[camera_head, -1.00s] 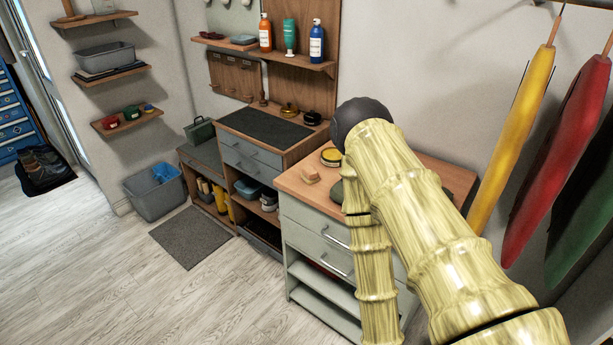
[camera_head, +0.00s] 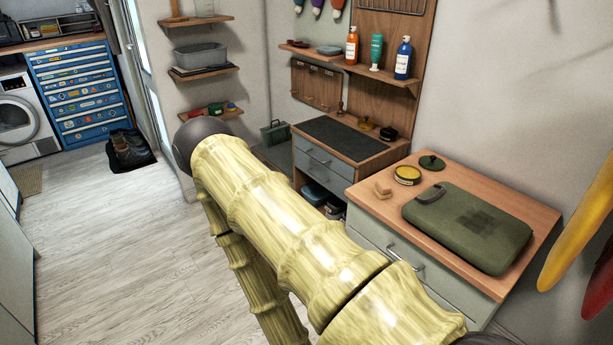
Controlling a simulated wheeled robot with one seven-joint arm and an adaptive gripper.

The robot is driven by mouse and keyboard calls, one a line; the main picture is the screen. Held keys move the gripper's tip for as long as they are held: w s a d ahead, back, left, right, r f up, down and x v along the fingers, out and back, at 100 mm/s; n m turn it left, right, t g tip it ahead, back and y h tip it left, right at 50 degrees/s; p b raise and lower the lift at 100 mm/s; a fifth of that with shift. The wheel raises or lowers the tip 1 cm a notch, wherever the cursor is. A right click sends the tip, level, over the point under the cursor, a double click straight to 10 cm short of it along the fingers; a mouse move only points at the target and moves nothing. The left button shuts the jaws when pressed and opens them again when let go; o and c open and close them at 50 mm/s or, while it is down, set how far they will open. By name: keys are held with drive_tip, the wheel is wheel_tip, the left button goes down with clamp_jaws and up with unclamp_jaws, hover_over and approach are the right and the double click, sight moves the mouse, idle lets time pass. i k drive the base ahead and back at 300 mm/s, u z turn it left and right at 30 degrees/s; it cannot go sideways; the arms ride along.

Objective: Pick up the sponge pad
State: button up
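A small tan block (camera_head: 382,191), which looks like the sponge pad, lies on the wooden top of the grey-green cabinet (camera_head: 530,213), near its left edge. It sits just left of an open round yellow tin (camera_head: 407,175). It is too small to make out its surface or texture. My bamboo-patterned arm crosses the middle of the view, left of the block. My gripper is out of the picture, so its state does not show.
A green case (camera_head: 468,228) fills much of the same cabinet top; a dark green round lid (camera_head: 432,162) lies behind it. A lower drawer unit (camera_head: 325,160) stands to the left.

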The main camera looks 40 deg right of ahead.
sight(382, 189)
drive_tip(key=u, duration=1.35)
drive_tip(key=k, duration=1.1)
drive_tip(key=z, duration=1.75)
